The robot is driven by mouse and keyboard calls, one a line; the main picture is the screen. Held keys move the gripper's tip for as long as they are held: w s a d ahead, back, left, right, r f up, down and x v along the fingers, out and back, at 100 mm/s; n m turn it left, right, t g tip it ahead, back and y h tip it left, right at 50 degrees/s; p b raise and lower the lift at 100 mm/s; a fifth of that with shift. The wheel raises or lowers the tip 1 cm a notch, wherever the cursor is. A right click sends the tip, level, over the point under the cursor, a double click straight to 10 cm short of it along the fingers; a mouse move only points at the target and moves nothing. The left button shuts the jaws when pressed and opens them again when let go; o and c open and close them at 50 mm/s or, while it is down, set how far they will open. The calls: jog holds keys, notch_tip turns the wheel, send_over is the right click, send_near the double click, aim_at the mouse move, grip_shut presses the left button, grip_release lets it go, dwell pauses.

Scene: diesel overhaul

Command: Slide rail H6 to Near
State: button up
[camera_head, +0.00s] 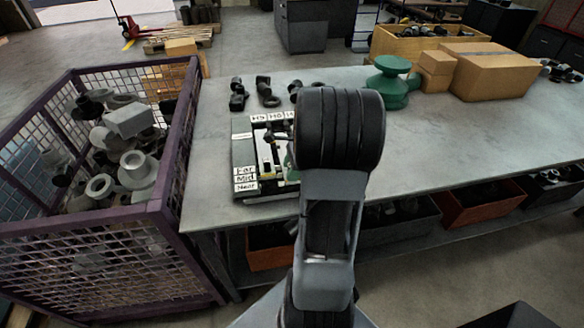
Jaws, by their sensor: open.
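A dark rail fixture (242,150) lies flat on the grey workbench, left of my arm. White labels (245,179) reading Far, Mid and Near run down its front left side, with Near closest to the bench's front edge. A row of labels (266,118) with H markings, too small to read surely, runs along its back edge. Narrow rails and small dark and light parts sit between the rows. I cannot tell which rail is H6 or where its slider stands. My arm covers the fixture's right part. My gripper is hidden behind my arm.
A purple mesh crate (177,150) of grey metal parts stands left of the bench (430,130). Several dark fittings (268,92) lie behind the fixture. A green part (391,82) and cardboard boxes (495,72) stand at the back right. The bench's right side is largely clear.

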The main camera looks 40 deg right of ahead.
jog(key=shift+r, duration=0.1)
jog(key=v, duration=1.3)
jog(key=shift+r, duration=0.3)
jog(key=shift+d, duration=0.1)
jog(key=s+a+f+n+t+h, duration=0.1)
jog(key=s+a+n+h, duration=0.1)
jog(key=a+n, duration=1)
jog(key=s+a+f+n+t+h, duration=0.1)
jog(key=s+a+f+n+h, duration=0.1)
jog(key=a+n, duration=1)
jog(key=shift+s+a+f, duration=0.2)
jog(key=shift+a+f, duration=0.1)
jog(key=shift+a, duration=0.9)
